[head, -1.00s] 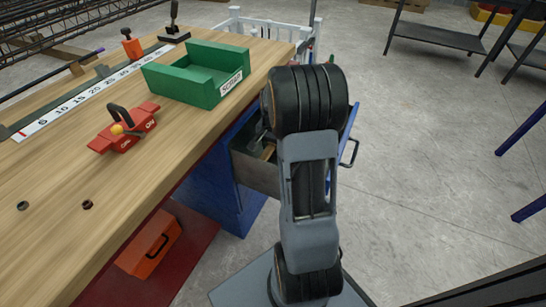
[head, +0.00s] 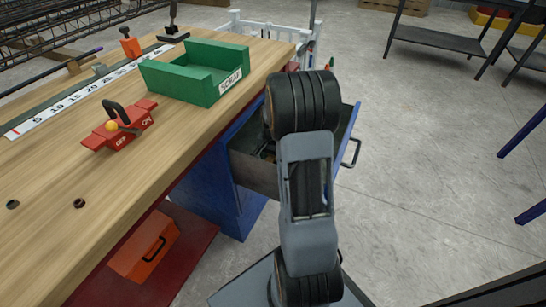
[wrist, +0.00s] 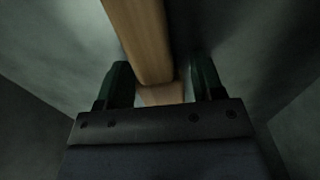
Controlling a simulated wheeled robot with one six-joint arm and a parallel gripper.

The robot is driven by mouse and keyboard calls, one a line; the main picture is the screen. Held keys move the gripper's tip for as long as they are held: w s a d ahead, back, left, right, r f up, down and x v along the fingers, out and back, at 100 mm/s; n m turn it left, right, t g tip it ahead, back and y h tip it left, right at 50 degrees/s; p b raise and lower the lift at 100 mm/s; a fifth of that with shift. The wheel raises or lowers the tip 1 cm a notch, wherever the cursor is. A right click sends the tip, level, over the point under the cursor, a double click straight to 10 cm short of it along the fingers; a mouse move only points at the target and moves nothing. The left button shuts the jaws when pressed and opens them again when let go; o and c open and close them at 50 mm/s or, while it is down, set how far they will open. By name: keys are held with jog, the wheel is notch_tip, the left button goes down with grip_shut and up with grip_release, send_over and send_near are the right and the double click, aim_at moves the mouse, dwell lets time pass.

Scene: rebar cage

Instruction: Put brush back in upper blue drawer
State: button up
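The upper drawer (head: 250,173) of the blue cabinet (head: 222,190) is pulled out, its dark box showing to the left of my arm in the head view. My gripper is low at the drawer in that view, mostly hidden behind my arm. In the wrist view my gripper (wrist: 162,82) has its two dark green fingers on either side of a light wooden handle (wrist: 140,35), likely the brush's. Grey walls surround them. I cannot tell whether the fingers press on the wood. The bristles are not visible.
The wooden workbench (head: 60,225) is on the left, with a green scrap bin (head: 190,80) and a red switch box (head: 118,130). An orange toolbox (head: 145,245) sits below it. The drawer handle (head: 351,153) sticks out to the right. Open floor lies beyond.

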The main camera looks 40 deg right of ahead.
jog(key=shift+o, duration=0.5)
notch_tip(320, 180, up, 12)
jog(key=p, duration=0.5)
jog(key=shift+r, duration=0.15)
jog(key=shift+a, duration=0.1)
